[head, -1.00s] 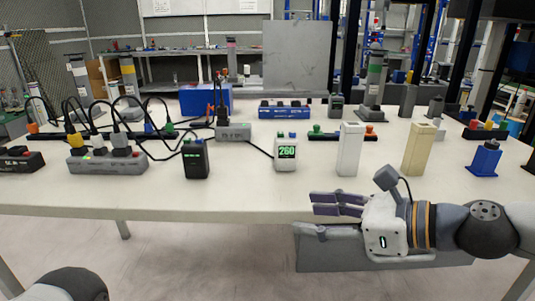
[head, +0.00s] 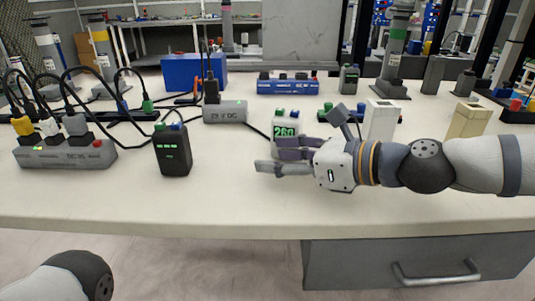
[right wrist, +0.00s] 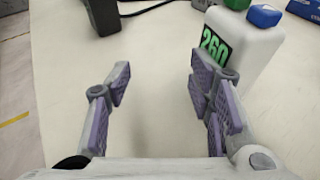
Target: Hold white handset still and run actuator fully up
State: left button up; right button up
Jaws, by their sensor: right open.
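The white handset (head: 285,131) stands upright on the table, with a green 260 on its screen and a green and a blue button on top. It also shows in the right wrist view (right wrist: 240,45). My right gripper (head: 268,158) is open and empty, just in front of the handset, and partly hides its lower part. In the right wrist view my right gripper's (right wrist: 160,78) fingers are spread over bare table, with the handset beyond the right finger. A tall white column (head: 381,120) stands right of the handset; I cannot tell whether it is the actuator. My left gripper is out of view.
A black handset (head: 172,150) stands to the left, beside a grey power strip (head: 65,153) with several plugs. A grey supply box (head: 225,112) has a cable toward the white handset. A cream column (head: 468,121) stands at right. The table front (head: 210,205) is clear.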

jog(key=shift+w+a+f, duration=0.2)
jog(key=shift+w+a, duration=0.15)
jog(key=shift+a, duration=0.2)
grip_shut()
jog(key=shift+o, duration=2.2)
grip_release()
jog(key=shift+o, duration=0.2)
